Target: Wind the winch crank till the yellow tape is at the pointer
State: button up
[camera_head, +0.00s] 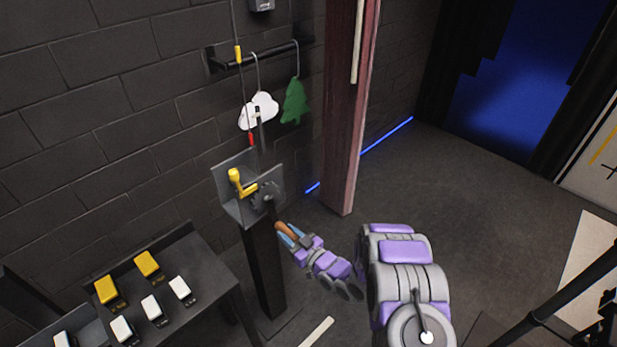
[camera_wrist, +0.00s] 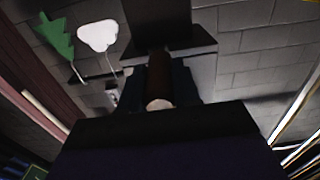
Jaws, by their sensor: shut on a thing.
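The winch (camera_head: 262,194) sits in a grey bracket on top of a dark post. A yellow lever-like part (camera_head: 237,182) with a rounded top stands at its left. My gripper (camera_head: 288,234) is at the lower right of the winch, shut on the brown crank handle (camera_head: 281,227). In the wrist view the brown handle (camera_wrist: 160,78) lies between the jaws, its pale round end facing the camera. The yellow tape (camera_head: 238,54) is on the thin rope, high above the winch. A small red piece (camera_head: 251,139) shows lower, just above the bracket; I cannot tell if it is the pointer.
A white cloud (camera_head: 258,111) and a green tree (camera_head: 295,101) hang from a dark wall rail. A reddish wooden flat (camera_head: 347,110) stands right of the winch. A table with yellow and white buttons (camera_head: 147,264) is at lower left.

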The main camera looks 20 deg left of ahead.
jog(key=shift+s+a+r, duration=0.15)
jog(key=s, duration=0.1)
jog(key=s+a, duration=0.1)
jog(key=s+r, duration=0.1)
jog(key=s, duration=0.1)
jog(key=shift+a, duration=0.35)
grip_shut()
grip_release()
jog(key=shift+s+a, duration=0.1)
jog(key=shift+s, duration=0.25)
jog(key=shift+s+a+r+p, duration=0.25)
jog(key=shift+s+r, duration=0.25)
jog(key=shift+s, duration=0.15)
jog(key=shift+s+a+r+p, duration=0.3)
jog(key=shift+s+r, duration=0.15)
jog(key=shift+s, duration=0.2)
jog(key=shift+s+a+r+p, duration=0.25)
jog(key=shift+s+r, duration=0.25)
jog(key=shift+s, duration=0.15)
jog(key=shift+s+r, duration=0.1)
jog(key=shift+s+a+r+p, duration=0.1)
jog(key=shift+s+r+p, duration=0.2)
jog(key=shift+r, duration=0.45)
jog(key=shift+s+a+r+p, duration=0.1)
jog(key=shift+s+r+p, duration=0.2)
jog(key=shift+r, duration=0.45)
jog(key=shift+s+a+r+p, duration=0.15)
jog(key=shift+s+r, duration=0.2)
jog(key=shift+r, duration=0.4)
